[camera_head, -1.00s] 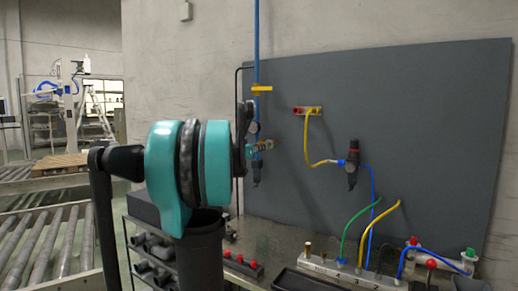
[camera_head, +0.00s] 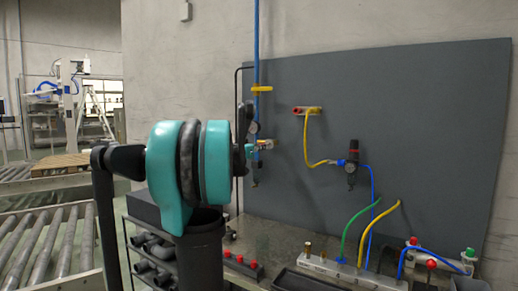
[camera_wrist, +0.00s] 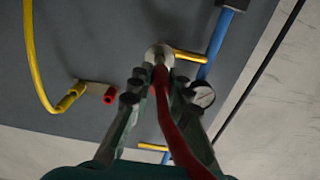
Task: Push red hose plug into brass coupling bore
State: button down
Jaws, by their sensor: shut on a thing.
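My gripper (camera_wrist: 157,88) is shut on the red hose plug (camera_wrist: 161,78) in the wrist view. The red hose (camera_wrist: 182,145) trails back between the fingers toward the camera. The plug's front end points at a round pale metal fitting (camera_wrist: 157,50), which has a brass stem (camera_wrist: 190,56) on its right and appears to be the coupling. Plug and fitting overlap in this view; I cannot tell whether the tip is inside the bore. In the head view my gripper (camera_head: 259,147) is small, close to the panel and beside the blue pipe; the plug cannot be made out there.
A pressure gauge (camera_wrist: 203,95) is close to the right finger, with a blue pipe (camera_wrist: 216,42) beyond it. A fitting with a red port (camera_wrist: 109,95) and yellow hose (camera_wrist: 33,60) is at left. The grey panel (camera_head: 430,120) stands behind; a bench with manifold (camera_head: 335,268) lies below.

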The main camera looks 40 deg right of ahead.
jog(key=shift+x, duration=2.05)
dwell(1.8)
jog(key=c, duration=1.7)
grip_release()
jog(key=shift+o, duration=0.4)
jog(key=o, duration=0.5)
jog(key=shift+a, duration=0.1)
jog(key=v, duration=1.1)
jog(key=shift+s+a, duration=0.2)
jog(key=shift+a, duration=0.2)
